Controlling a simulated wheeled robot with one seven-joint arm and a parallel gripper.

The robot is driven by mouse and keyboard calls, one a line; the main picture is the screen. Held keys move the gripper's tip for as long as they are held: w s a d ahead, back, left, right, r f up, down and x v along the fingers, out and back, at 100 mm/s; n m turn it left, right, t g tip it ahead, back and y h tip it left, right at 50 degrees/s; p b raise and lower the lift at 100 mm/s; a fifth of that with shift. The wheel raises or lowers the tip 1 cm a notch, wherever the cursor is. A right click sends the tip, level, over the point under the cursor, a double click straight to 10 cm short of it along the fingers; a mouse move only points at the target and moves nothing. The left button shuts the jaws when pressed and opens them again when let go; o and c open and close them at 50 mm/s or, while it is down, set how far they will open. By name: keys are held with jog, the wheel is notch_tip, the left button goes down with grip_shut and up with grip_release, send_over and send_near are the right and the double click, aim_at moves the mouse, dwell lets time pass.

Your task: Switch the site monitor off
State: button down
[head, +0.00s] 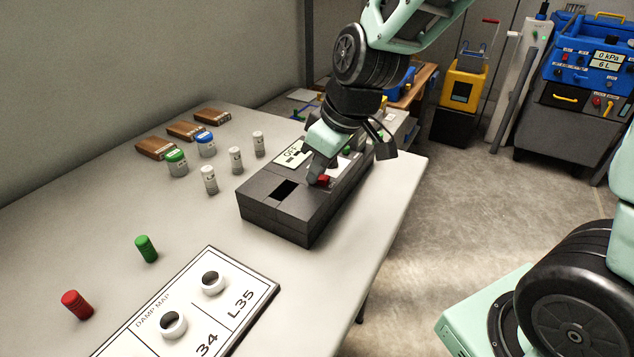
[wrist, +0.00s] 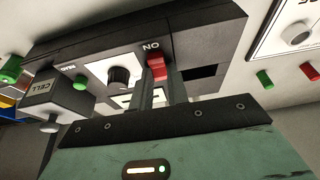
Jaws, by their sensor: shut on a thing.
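The site monitor (head: 287,212) is a dark grey box on the table, with a light panel, a dark square recess and a red switch (head: 323,181). My gripper (head: 318,175) reaches down onto it from above. In the wrist view, the fingers (wrist: 159,82) are shut on the red switch (wrist: 156,66), beside a label that reads ON upside down. A black knob (wrist: 121,78) and a green button (wrist: 81,83) sit further along the monitor's top (wrist: 205,50). The fingers partly hide the small display.
A damp map board (head: 228,310) with two white rings lies at the front. Jars, small cylinders and wooden blocks (head: 155,148) stand behind. The table's right edge is close to the monitor.

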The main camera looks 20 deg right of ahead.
jog(key=shift+d+f+t+b, duration=0.1)
jog(key=shift+f+t+b, duration=0.15)
jog(key=shift+b, duration=0.6)
jog(key=shift+s+r+y, duration=0.1)
jog(key=shift+r+y, duration=0.15)
jog(key=shift+y, duration=0.05)
jog(key=c, duration=1.4)
grip_release()
jog(key=shift+o, duration=0.2)
jog(key=p+v, duration=0.5)
jog(key=v, duration=1.2)
jog(key=shift+s+r, duration=0.15)
jog(key=shift+s, duration=0.15)
